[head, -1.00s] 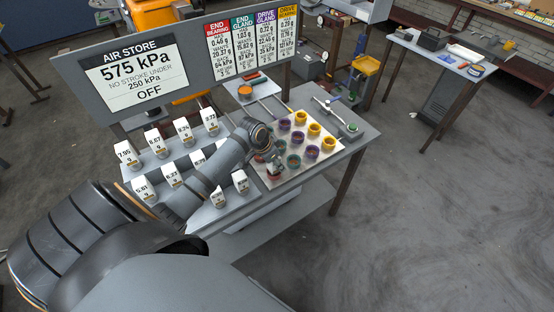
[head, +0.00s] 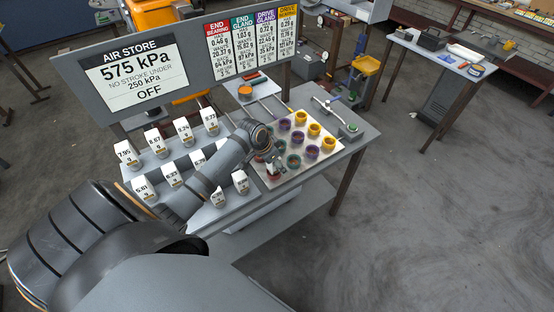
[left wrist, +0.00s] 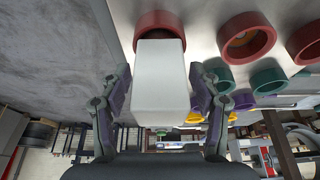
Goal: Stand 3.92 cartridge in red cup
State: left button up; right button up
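My left gripper (head: 268,160) is over the near-left corner of the pale cup board (head: 318,168). In the left wrist view its fingers (left wrist: 160,92) stand close on both sides of a white block-shaped cartridge (left wrist: 160,80) and appear shut on it. No number shows on the face turned to the wrist camera. The cartridge's far end overlaps a red cup (left wrist: 160,20). I cannot tell whether it is inside or just in front of it. That corner's red cup (head: 273,176) is partly hidden by the gripper in the head view. My right gripper is not in view.
Several white labelled cartridges (head: 129,153) stand on the grey table left of the board. A sign (head: 135,75) stands behind. A valve fixture (head: 350,130) lies at the right.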

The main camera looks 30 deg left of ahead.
pick_arm(q)
jog(key=v, duration=1.2)
jog(key=shift+s, duration=0.1)
jog(key=shift+f, duration=0.1)
dwell(0.4)
